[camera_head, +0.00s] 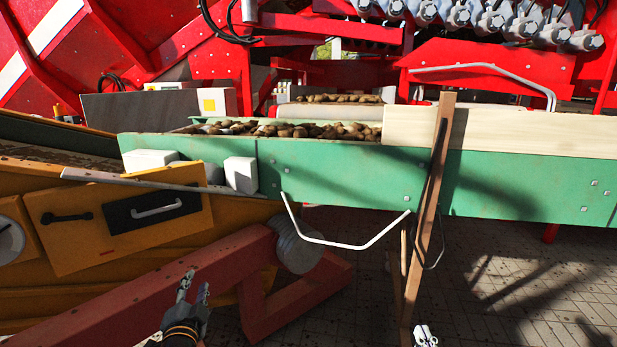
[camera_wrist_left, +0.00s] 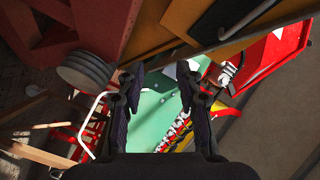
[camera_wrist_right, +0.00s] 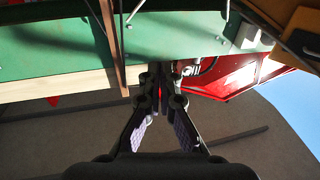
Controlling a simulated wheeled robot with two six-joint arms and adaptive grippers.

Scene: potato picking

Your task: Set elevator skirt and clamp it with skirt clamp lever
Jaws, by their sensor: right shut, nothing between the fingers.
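A green elevator side panel (camera_head: 330,170) runs across the head view, with potatoes (camera_head: 290,130) behind its top edge. A white bent rod (camera_head: 345,245), possibly the clamp lever, hangs below it. A thin grey strip (camera_head: 135,181), possibly the skirt, lies tilted along the top of the orange housing; I cannot tell whether it is clamped. My left gripper (camera_head: 195,289) is open and empty, low in front of the red beam; its spread fingers show in the left wrist view (camera_wrist_left: 158,86). My right gripper (camera_head: 425,335) is shut and empty at the bottom edge; its closed fingers show in the right wrist view (camera_wrist_right: 160,78).
A brown upright post (camera_head: 432,200) stands before the green panel. The orange housing (camera_head: 120,225) carries black and silver handles. White blocks (camera_head: 240,174) sit by the panel's left end. A red beam (camera_head: 150,290) with grey discs crosses low left. Paved floor (camera_head: 500,280) at right is open.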

